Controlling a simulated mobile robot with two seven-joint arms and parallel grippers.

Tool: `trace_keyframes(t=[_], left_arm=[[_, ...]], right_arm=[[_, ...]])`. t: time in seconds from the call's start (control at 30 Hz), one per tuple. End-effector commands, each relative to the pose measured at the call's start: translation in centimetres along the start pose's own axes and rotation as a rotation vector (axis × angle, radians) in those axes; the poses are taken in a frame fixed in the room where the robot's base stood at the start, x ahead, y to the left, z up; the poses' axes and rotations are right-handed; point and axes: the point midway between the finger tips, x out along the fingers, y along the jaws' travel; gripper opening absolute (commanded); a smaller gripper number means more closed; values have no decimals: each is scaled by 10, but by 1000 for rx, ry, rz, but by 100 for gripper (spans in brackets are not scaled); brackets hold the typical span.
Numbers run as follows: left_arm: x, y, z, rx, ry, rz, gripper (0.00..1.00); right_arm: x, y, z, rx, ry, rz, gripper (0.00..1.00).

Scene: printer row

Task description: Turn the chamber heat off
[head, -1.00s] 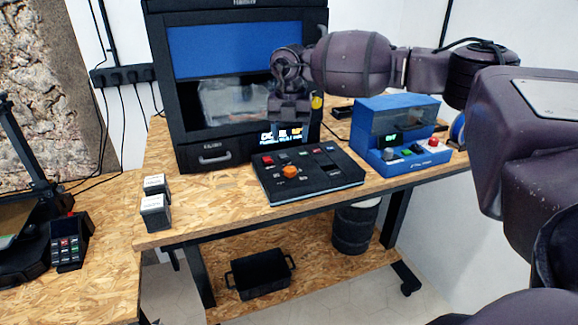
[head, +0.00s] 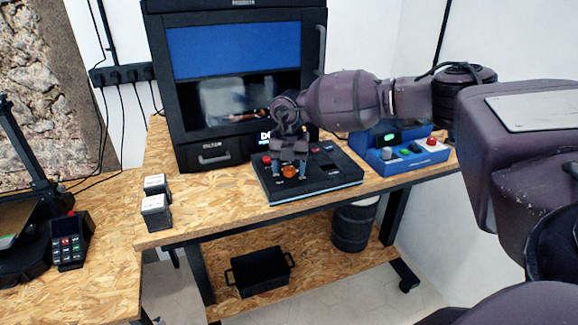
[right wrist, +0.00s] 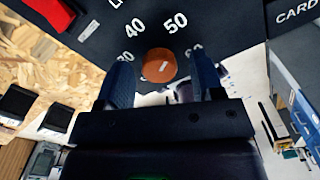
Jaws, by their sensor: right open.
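A black control panel (head: 325,185) lies on the wooden bench in front of the dark printer cabinet (head: 240,90). An orange knob (head: 289,172) sits on the panel. In the right wrist view the orange knob (right wrist: 160,65) has a pale pointer mark and a ring of white numbers, with 40 and 50 readable. My right gripper (head: 290,174) is open over the panel, with its blue fingertips on either side of the knob. In the wrist view the fingers (right wrist: 165,85) flank the knob with gaps showing. My left gripper is not in view.
A blue box with buttons (head: 405,155) stands right of the panel, partly behind my arm. Two small white-topped blocks (head: 155,211) stand at the bench's left front. A red button (head: 267,160) is on the panel near the gripper. A black bin (head: 262,272) is on the lower shelf.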

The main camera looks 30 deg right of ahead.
Motion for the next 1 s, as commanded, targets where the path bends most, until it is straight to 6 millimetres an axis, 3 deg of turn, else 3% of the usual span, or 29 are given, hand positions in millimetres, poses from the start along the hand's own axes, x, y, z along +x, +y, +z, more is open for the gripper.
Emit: trace_keyframes(t=[0.07,0.37,0.67,1.0], left_arm=[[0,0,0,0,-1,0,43],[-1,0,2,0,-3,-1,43],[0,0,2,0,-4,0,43],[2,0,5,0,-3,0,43]], right_arm=[[0,0,0,0,0,0,58],[0,0,0,0,0,0,12],[0,0,0,-35,0,0,12],[0,0,0,-252,-1,1,12]])
